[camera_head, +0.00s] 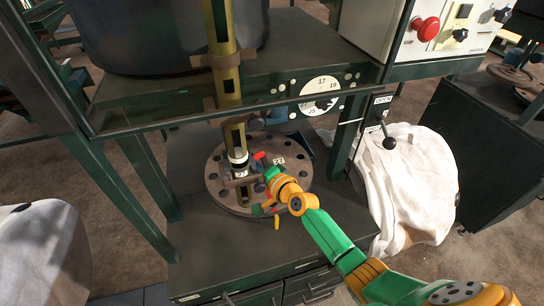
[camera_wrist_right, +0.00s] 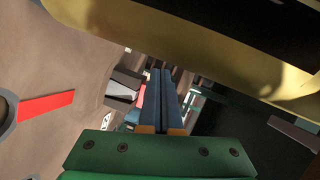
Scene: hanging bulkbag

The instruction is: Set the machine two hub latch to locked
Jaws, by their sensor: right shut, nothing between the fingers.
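The hub is a round brown plate (camera_head: 222,196) with holes in its rim, around a brass slotted column (camera_head: 221,28). A small red-tipped handle (camera_head: 259,155) sits beside the column; it looks like the latch, but its setting cannot be read. My right gripper (camera_head: 268,178) is low over the plate, close to this handle and partly hiding the hub. In the right wrist view its blue fingers (camera_wrist_right: 160,98) are together, with nothing between them. A red bar (camera_wrist_right: 47,107) lies left of the fingers there, apart from them. My left gripper is out of view.
Small number tags (camera_head: 240,173) stand at the hub. A green frame post (camera_head: 150,178) is left of it. A black-knobbed lever (camera_head: 389,143) and white bag cloth (camera_head: 410,185) are at right. A numbered dial (camera_head: 320,88) and red button (camera_head: 427,28) are above.

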